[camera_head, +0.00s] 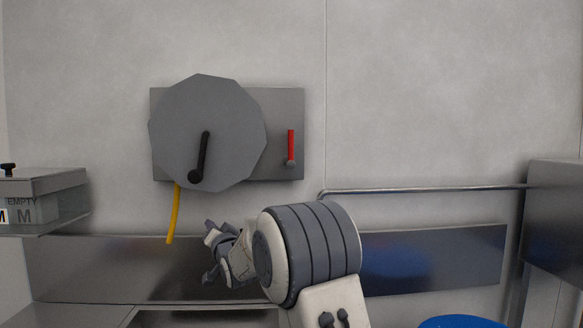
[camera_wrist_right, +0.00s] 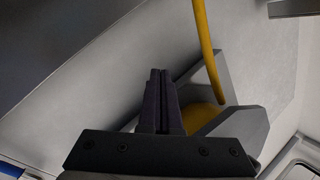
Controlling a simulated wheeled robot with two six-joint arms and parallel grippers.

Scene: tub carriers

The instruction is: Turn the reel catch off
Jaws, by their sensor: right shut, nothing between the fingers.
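The grey many-sided reel (camera_head: 230,130) is fixed to a grey plate (camera_head: 285,105) on the wall, with a black crank handle (camera_head: 203,155) on its face. A red lever (camera_head: 291,145) with a grey knob at its lower end stands upright on the plate, right of the reel; it looks like the catch. A yellow hose (camera_head: 174,212) hangs below the reel and also shows in the right wrist view (camera_wrist_right: 204,45). My right gripper (camera_head: 211,232) is below the reel, apart from the lever. Its fingers (camera_wrist_right: 160,75) are together and empty. My left gripper is out of view.
A metal rail (camera_head: 430,189) runs along the wall at right. A metal backsplash (camera_head: 110,265) lies low behind my right arm. A box marked EMPTY (camera_head: 50,185) is at left, a dark cabinet (camera_head: 555,215) at right. A blue round thing (camera_head: 462,321) is at the bottom. The wall around the lever is clear.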

